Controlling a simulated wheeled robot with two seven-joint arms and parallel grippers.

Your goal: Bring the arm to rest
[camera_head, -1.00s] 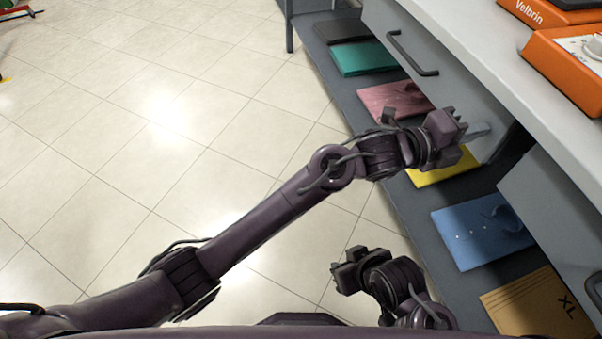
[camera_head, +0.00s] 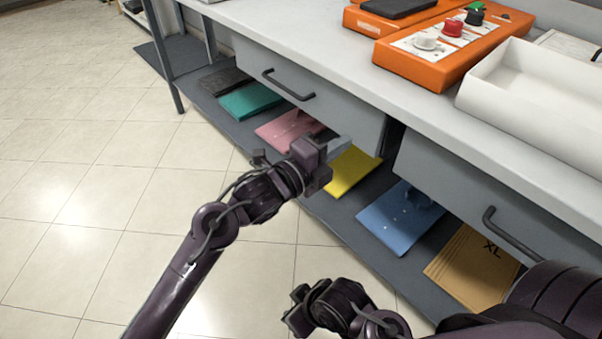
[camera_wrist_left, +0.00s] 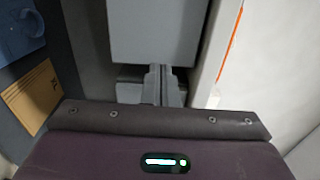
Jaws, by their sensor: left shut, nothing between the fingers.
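My left gripper (camera_head: 340,146) reaches in from the left and is held in front of the grey drawer unit, over the lower shelf near the yellow folded item. Its grey fingers are together and empty. They also show in the left wrist view (camera_wrist_left: 160,82), pointing toward a grey cabinet face. My right gripper (camera_head: 291,312) is low in the middle of the head view, dark and partly seen, above the floor and short of the shelf. I cannot tell whether its fingers are apart.
The lower shelf (camera_head: 345,235) holds pink (camera_head: 285,130), yellow (camera_head: 352,172), blue (camera_head: 398,222) and teal (camera_head: 250,100) items and a cardboard piece marked XL (camera_head: 472,268). The counter (camera_head: 335,62) carries an orange control box (camera_head: 425,70) and a white tray (camera_head: 540,115). Tiled floor (camera_head: 85,190) at left is clear.

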